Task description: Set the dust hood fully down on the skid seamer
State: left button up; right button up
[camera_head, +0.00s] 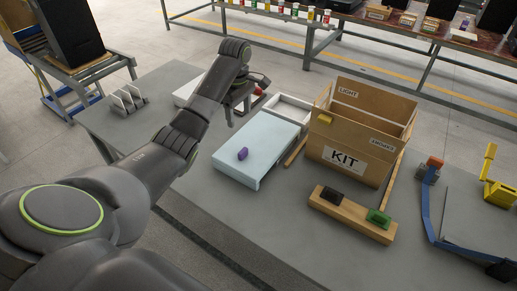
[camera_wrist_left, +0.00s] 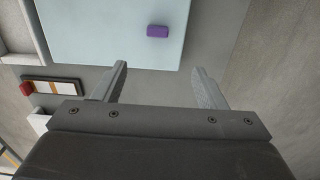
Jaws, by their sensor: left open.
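A pale blue, flat box-like cover with a purple grip block (camera_head: 242,154) on top, which looks like the dust hood (camera_head: 262,141), lies on the grey table. The hood also shows at the top of the left wrist view (camera_wrist_left: 95,30), with its purple grip block (camera_wrist_left: 158,31) ahead of the fingertips. My left gripper (camera_head: 239,108) is open and empty, just behind and left of the hood, apart from the grip block. Its two fingers also show in the left wrist view (camera_wrist_left: 160,68). I cannot make out the skid seamer or how the hood sits on it. My right gripper is out of view.
A cardboard KIT box (camera_head: 352,135) stands right of the hood. In front of it lies a wooden block (camera_head: 350,213) with black and green pieces. A white tray (camera_head: 291,108) sits behind the hood. A blue-framed fixture (camera_head: 432,220) is at the right. The table's front left is clear.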

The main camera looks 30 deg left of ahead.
pick_arm(q)
notch_tip(320, 180, down, 4)
jog(key=f+b, duration=0.1)
jog(key=b, duration=0.2)
send_over(243, 151)
jog(key=f, duration=0.4)
jog(key=shift+a+f+p, duration=0.35)
jog(key=shift+p, duration=0.05)
jog(key=shift+f, duration=0.3)
jog(key=shift+d+f, duration=0.15)
jog(key=shift+f, duration=0.4)
notch_tip(243, 151, down, 4)
jog(key=shift+d+r+p, duration=0.1)
jog(key=shift+r+p, duration=0.05)
jog(key=shift+p, duration=0.3)
jog(key=shift+w+f, duration=0.1)
jog(key=shift+f, duration=0.2)
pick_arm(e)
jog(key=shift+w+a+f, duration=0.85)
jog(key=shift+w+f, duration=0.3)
pick_arm(q)
jog(key=shift+c, duration=0.3)
